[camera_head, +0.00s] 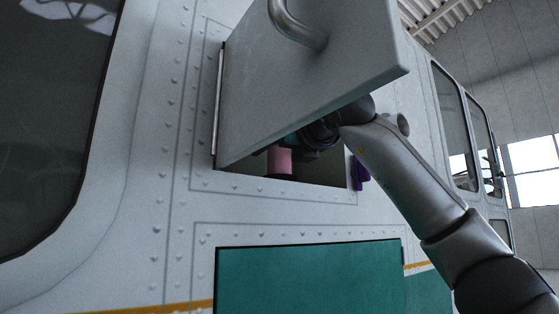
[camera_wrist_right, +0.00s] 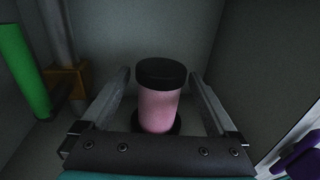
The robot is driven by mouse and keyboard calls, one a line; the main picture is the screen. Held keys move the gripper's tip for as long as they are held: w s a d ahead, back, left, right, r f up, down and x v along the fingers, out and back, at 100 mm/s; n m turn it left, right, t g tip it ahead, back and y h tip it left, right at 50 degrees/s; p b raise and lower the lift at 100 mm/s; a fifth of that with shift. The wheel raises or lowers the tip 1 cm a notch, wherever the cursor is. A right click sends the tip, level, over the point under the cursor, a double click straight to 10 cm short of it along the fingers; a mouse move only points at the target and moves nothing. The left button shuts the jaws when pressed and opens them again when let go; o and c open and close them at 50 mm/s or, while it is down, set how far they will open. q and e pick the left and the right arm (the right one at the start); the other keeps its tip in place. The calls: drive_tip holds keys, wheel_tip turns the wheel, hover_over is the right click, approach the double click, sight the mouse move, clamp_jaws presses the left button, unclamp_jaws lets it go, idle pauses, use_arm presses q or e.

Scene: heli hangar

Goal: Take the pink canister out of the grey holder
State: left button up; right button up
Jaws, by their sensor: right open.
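The pink canister (camera_wrist_right: 158,108) with a black cap stands upright inside an open compartment in the helicopter's side. In the right wrist view it is between the two spread fingers of my right gripper (camera_wrist_right: 160,92), with a gap on both sides. A dark ring shows at its base; I cannot make out a grey holder. In the head view the canister (camera_head: 280,160) shows under the open door, and my right gripper, inside the compartment, is mostly hidden by the door. My left gripper is not in view.
The open grey door (camera_head: 310,80) hangs over the compartment, close above my right arm. A green cylinder (camera_wrist_right: 22,68) and a brown bracket (camera_wrist_right: 66,80) on a pipe are at the compartment's left. A purple latch (camera_head: 361,175) sits at the opening's right edge.

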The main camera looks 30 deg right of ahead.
clamp_jaws()
idle(0.6)
